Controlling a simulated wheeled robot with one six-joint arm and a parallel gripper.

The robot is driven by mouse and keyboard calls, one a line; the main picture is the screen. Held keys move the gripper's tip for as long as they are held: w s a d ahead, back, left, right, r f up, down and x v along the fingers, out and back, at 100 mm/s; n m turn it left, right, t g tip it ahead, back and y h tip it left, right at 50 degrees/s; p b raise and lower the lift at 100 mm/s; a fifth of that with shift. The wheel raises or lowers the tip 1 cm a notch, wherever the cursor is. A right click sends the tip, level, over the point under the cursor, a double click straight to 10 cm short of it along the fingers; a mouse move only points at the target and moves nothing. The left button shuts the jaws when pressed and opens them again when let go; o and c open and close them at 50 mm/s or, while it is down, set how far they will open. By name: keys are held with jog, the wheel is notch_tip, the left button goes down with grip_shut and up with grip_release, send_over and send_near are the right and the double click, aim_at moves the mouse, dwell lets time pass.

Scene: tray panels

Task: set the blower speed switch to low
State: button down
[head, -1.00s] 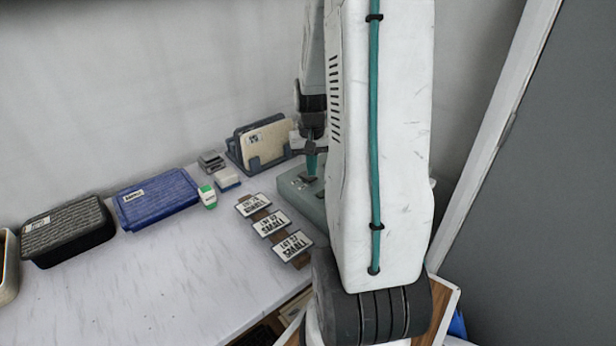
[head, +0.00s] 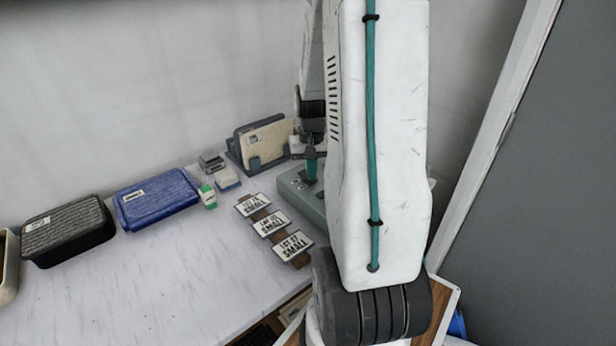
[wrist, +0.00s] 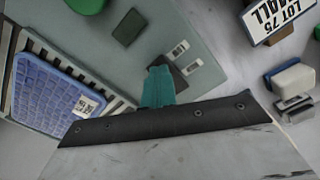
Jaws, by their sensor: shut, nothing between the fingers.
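The grey-green panel box (head: 290,190) stands on the table, partly hidden behind my arm. In the wrist view the panel face (wrist: 215,85) carries a dark switch (wrist: 184,78) with two small pale label plates (wrist: 180,50) beside it. Their print is too small to read, so I cannot tell the switch's setting or confirm it is the blower switch. My gripper (head: 311,170) is shut and empty, its teal fingertips down at the panel. In the wrist view the fingertips (wrist: 158,86) overlap part of the switch; whether they touch it is unclear.
The panel also has a dark green rectangle (wrist: 130,27) and a green round part (wrist: 88,4). A blue mesh piece (wrist: 50,95) lies left in the wrist view. Label signs (head: 268,224), a file holder (head: 264,145) and blue box (head: 156,198) stand left. The front table is clear.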

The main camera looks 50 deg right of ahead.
notch_tip(320, 180, up, 7)
dwell(0.8)
dwell(0.5)
jog(key=s+a+r+n, duration=0.3)
jog(key=s+a+r, duration=0.1)
jog(key=a, duration=0.6)
jog(key=s+a+r+n+t, duration=0.1)
jog(key=s+a+r+n, duration=0.2)
jog(key=a, duration=0.7)
jog(key=s+a+r+n, duration=0.2)
jog(key=s+a+r, duration=0.3)
jog(key=a, duration=0.5)
jog(key=shift+s+r+n, duration=0.25)
jog(key=shift+r+n, duration=0.15)
jog(key=shift+r, duration=0.55)
